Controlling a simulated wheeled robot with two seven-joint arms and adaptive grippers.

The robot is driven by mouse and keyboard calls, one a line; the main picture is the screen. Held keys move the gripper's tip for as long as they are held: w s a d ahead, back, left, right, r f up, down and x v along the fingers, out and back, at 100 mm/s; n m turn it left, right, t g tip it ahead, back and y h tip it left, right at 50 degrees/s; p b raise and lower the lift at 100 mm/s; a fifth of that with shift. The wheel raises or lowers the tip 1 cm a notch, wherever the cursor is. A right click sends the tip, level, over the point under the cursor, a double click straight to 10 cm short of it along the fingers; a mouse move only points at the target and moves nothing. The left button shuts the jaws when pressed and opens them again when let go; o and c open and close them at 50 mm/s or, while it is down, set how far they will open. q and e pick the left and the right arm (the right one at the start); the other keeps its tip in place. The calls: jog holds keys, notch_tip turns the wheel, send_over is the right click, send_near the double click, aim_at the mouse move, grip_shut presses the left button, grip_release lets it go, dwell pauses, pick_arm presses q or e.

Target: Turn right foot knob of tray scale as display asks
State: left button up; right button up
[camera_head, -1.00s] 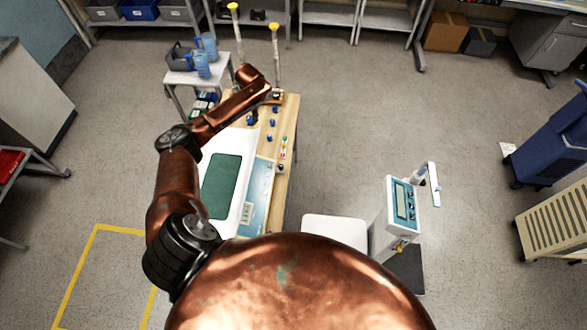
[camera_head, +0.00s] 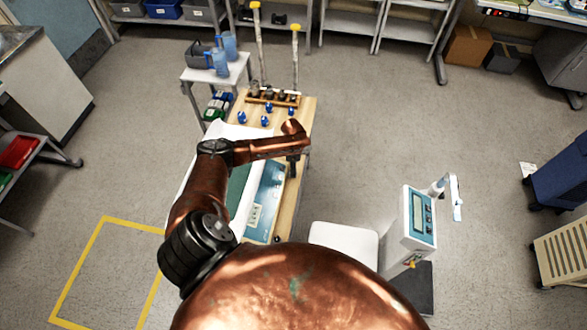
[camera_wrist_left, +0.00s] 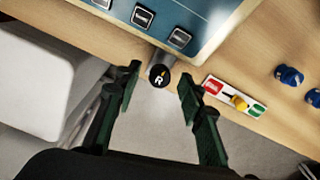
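The tray scale has a green mat (camera_head: 237,188) and a blue panel (camera_head: 267,192); its display is too small to read in the head view. The right foot knob (camera_wrist_left: 158,75), black with a white R and a yellow mark, sticks out from under the panel edge in the left wrist view. My left gripper (camera_wrist_left: 159,80) is open, its dark fingers on either side of the knob with gaps visible. In the head view my left gripper (camera_head: 293,167) points down at the table's right edge, and the knob is hidden. My right gripper is not in view.
A red, white and green slide (camera_wrist_left: 236,97) with a yellow tab and blue knobs (camera_wrist_left: 289,75) sit beside the foot knob on the wooden table (camera_head: 302,130). A white stool (camera_head: 343,240) and a pedestal scale (camera_head: 418,220) stand to the right. Floor is free beyond.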

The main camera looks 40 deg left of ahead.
pick_arm(q)
jog(key=shift+f, duration=0.2)
grip_shut()
dwell(0.4)
